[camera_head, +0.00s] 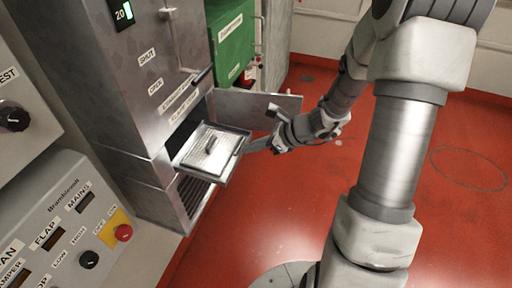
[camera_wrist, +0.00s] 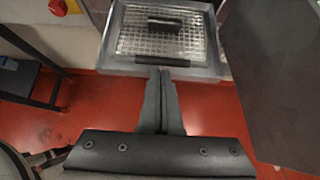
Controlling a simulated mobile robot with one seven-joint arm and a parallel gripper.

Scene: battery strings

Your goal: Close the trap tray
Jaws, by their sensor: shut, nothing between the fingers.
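The trap tray (camera_head: 212,152) is a shallow metal tray with a mesh bed and a dark bar handle on it. It sticks out of an opening in the grey cabinet (camera_head: 160,90). In the wrist view the tray (camera_wrist: 125,45) fills the top middle, with a dark grip (camera_wrist: 162,59) along its near edge. My gripper (camera_head: 248,147) is shut and empty, its fingertips close to the tray's front edge. In the wrist view the fingertips (camera_wrist: 160,70) reach up to the middle of that edge; I cannot tell whether they touch.
An open hinged door (camera_head: 262,103) stands out from the cabinet behind the tray, and shows at right in the wrist view (camera_wrist: 275,70). A control panel (camera_head: 75,225) with a red button (camera_head: 123,232) is at lower left.

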